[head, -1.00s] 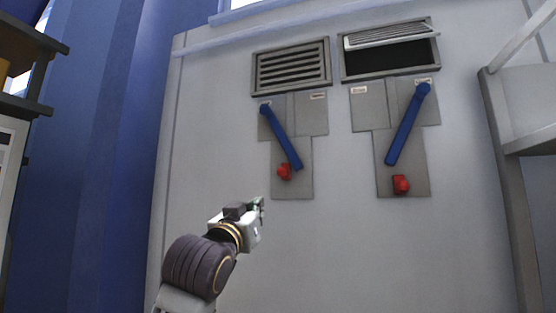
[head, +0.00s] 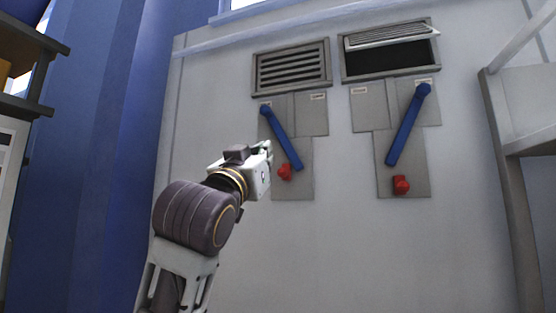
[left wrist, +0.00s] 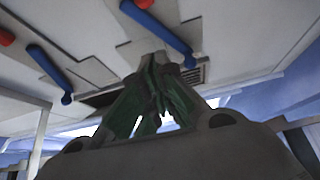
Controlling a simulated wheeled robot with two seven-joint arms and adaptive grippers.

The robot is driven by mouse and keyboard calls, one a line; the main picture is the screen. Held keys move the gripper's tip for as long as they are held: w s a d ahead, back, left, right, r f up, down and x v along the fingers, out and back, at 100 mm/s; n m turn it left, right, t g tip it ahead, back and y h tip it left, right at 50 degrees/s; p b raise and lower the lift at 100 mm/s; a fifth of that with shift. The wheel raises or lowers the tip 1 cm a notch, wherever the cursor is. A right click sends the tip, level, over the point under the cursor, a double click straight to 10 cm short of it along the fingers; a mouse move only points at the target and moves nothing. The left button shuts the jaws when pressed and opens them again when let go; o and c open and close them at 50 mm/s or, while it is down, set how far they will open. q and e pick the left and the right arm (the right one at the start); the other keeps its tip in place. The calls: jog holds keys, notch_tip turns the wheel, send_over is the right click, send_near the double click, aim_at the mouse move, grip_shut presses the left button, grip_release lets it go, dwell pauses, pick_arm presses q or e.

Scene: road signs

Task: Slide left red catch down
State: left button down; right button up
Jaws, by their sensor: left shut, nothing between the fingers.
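The left red catch (head: 285,173) is on the lower part of the left grey plate (head: 305,185), beside the lower end of a slanted blue lever (head: 281,138). In the left wrist view the scene is upside down, and this catch (left wrist: 138,3) shows at the top edge. My left gripper (head: 268,150) is shut and empty, up and left of the catch in the head view. Its green-grey fingers (left wrist: 160,75) are together in the left wrist view. I cannot tell how far it is from the plate. My right gripper is not in view.
The right plate (head: 415,180) has its own blue lever (head: 408,125) and red catch (head: 401,185). The left vent (head: 291,67) has shut slats; the right vent (head: 390,48) has a raised flap. Shelves stand at far left, a grey frame (head: 510,180) at right.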

pick_arm(q)
jog(key=shift+w+r, duration=0.1)
notch_tip(320, 180, up, 5)
jog(key=p, duration=0.4)
send_over(284, 171)
jog(key=s+a, duration=0.1)
jog(key=s, duration=0.2)
jog(key=shift+w+a+f+p, duration=0.1)
jog(key=shift+w+f+p, duration=0.1)
jog(key=shift+f, duration=0.5)
jog(key=shift+w+f+p, duration=0.15)
jog(key=shift+f+p, duration=0.1)
jog(key=shift+f, duration=0.4)
jog(key=shift+w+a+f+p, duration=0.1)
jog(key=shift+w+f+p, duration=0.1)
jog(key=shift+f, duration=0.5)
